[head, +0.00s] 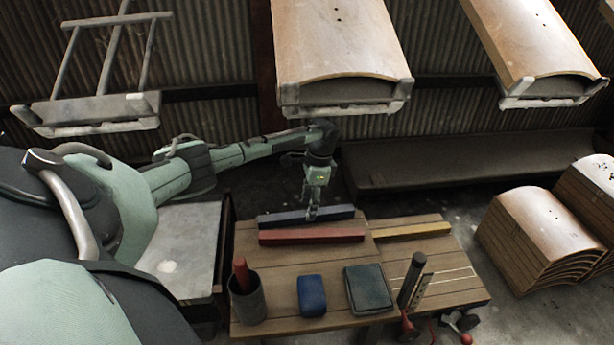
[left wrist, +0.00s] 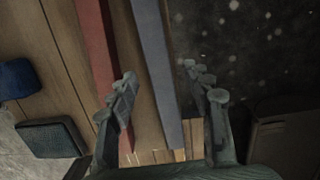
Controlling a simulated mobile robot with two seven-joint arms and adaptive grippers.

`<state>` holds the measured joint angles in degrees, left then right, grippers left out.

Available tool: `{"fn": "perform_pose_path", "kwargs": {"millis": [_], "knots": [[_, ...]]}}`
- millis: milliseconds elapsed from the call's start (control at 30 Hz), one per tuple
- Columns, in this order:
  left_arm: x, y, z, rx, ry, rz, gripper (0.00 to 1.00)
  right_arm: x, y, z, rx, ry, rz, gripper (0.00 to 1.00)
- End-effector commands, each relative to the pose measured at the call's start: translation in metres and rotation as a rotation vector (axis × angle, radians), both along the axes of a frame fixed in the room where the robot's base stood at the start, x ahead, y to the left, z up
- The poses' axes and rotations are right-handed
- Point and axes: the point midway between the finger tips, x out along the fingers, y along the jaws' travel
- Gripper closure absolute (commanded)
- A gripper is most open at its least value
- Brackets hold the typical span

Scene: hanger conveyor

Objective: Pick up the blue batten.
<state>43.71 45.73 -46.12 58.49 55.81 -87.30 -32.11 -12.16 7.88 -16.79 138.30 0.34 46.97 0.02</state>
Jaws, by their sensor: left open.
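The blue batten (head: 285,218) lies along the back edge of the wooden table, left to right in the head view. In the left wrist view the blue batten (left wrist: 155,62) runs between the two open fingers. My left gripper (head: 312,208) is above the batten, right of its middle, with its fingers pointing down. The gripper (left wrist: 160,100) is open and holds nothing; I cannot tell how far its fingertips are above the table. My right gripper is not in view.
A red batten (head: 310,236) lies close in front of the blue one, also seen in the left wrist view (left wrist: 97,55). A yellow batten (head: 412,231) lies to the right. A cup (head: 247,303), blue block (head: 311,296) and dark pad (head: 368,289) stand nearer on the table (head: 285,268). Hangers with curved panels (head: 338,45) hang above.

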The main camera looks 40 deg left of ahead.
Motion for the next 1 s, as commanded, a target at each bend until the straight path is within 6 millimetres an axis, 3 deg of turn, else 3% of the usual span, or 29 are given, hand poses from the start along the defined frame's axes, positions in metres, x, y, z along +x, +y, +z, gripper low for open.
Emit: {"fn": "perform_pose_path", "kwargs": {"millis": [33, 133, 433, 833, 1000], "knots": [[-0.001, 0.001, -0.013, 0.000, 0.002, 0.001, 0.50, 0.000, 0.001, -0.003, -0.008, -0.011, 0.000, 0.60], [-0.003, 0.001, -0.022, 0.000, 0.001, 0.000, 0.50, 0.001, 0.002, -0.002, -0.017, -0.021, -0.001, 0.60], [-0.003, 0.001, -0.025, -0.001, 0.001, -0.001, 0.50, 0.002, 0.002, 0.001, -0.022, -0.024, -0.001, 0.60], [-0.003, 0.001, -0.025, -0.001, 0.001, 0.000, 0.98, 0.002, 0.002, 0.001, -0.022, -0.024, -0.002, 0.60], [-0.003, 0.001, -0.025, -0.001, -0.001, 0.000, 1.00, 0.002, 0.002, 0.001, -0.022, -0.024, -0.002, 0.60]]}}
